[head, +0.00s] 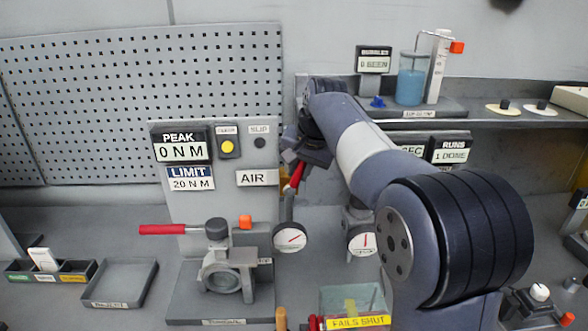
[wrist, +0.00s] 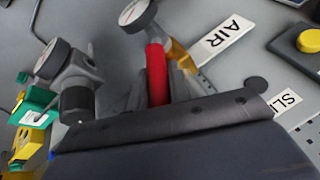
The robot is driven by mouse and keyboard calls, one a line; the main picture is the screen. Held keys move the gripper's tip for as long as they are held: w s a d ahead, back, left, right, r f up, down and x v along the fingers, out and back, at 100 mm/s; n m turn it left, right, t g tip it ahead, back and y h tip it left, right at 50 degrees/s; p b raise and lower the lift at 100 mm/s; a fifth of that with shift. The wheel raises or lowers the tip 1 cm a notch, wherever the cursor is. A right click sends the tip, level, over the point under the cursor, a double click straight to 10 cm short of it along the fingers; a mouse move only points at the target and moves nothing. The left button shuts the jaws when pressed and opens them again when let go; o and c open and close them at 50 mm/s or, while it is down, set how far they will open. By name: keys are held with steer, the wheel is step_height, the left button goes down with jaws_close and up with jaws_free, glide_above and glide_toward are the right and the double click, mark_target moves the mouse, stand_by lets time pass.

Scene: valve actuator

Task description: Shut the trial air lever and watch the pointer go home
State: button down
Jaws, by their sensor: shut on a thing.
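My gripper (head: 299,163) is shut on a red lever handle (head: 297,176) beside the AIR label (head: 257,177). The handle stands nearly upright, tilted slightly, above a round gauge (head: 290,238) with a red needle. In the wrist view the red handle (wrist: 156,75) sits between the gripper's fingers (wrist: 157,92), with the AIR label (wrist: 224,38) next to it. My arm partly hides the lever area.
A second gauge (head: 361,241) stands to the right. The panel displays PEAK 0 N M (head: 182,145) and a LIMIT plate (head: 191,178). A clear box labelled FAILS SHUT (head: 358,321) is at the front. An empty tray (head: 122,282) lies left. A beaker of blue liquid (head: 411,86) stands on the back shelf.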

steer(key=d+f+m+t+y+b, duration=0.1)
steer(key=d+f+m+y+b, duration=0.1)
steer(key=d+f+y+b, duration=0.2)
steer(key=shift+d+f+m+y+b, duration=0.35)
steer(key=shift+f+y+b, duration=0.3)
steer(key=shift+y+b, duration=2)
steer(key=shift+y+p, duration=0.7)
steer(key=shift+y, duration=0.05)
steer(key=c, duration=1.3)
jaws_free()
steer(key=b+v, duration=0.1)
steer(key=v, duration=1)
